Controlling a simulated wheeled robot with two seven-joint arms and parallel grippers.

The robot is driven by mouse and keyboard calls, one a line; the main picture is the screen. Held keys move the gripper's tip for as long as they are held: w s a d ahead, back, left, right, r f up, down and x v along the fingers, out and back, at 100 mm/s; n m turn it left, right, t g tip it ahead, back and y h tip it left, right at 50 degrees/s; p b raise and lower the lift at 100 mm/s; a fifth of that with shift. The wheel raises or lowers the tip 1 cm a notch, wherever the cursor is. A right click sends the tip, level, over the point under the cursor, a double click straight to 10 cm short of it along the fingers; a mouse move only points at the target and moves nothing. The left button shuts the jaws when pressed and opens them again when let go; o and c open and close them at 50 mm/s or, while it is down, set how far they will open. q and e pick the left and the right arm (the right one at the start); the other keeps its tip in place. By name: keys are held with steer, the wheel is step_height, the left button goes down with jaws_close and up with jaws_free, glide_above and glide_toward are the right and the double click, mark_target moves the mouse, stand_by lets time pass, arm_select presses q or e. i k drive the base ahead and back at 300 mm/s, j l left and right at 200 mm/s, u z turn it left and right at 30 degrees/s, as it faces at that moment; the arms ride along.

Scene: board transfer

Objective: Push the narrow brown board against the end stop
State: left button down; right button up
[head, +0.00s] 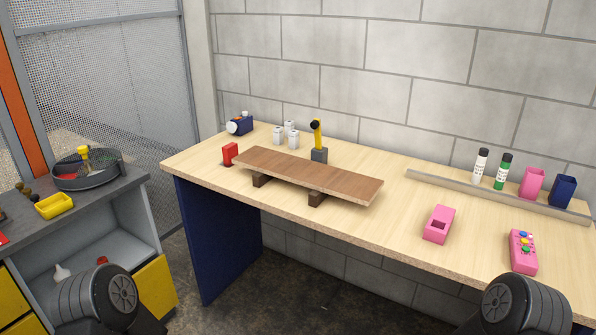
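The narrow brown board (310,174) lies flat on two dark brown supports, the left one (261,180) and the right one (316,199), raised above the light wooden table. A red upright block (229,153), which looks like the end stop, stands close by the board's left end. I cannot tell whether the board touches it or a small gap is left. Neither gripper is in view; only dark rounded parts of my arms show at the bottom left and bottom right.
A yellow-and-black tool on a grey base (319,155) stands just behind the board. White canisters (290,138) and a blue device (240,123) are at the back left. A metal rail (460,189), a pink box (439,223) and a pink button box (523,251) are on the right.

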mark_target(361, 189)
steer(key=i+j, duration=0.55)
steer(key=z, duration=1.15)
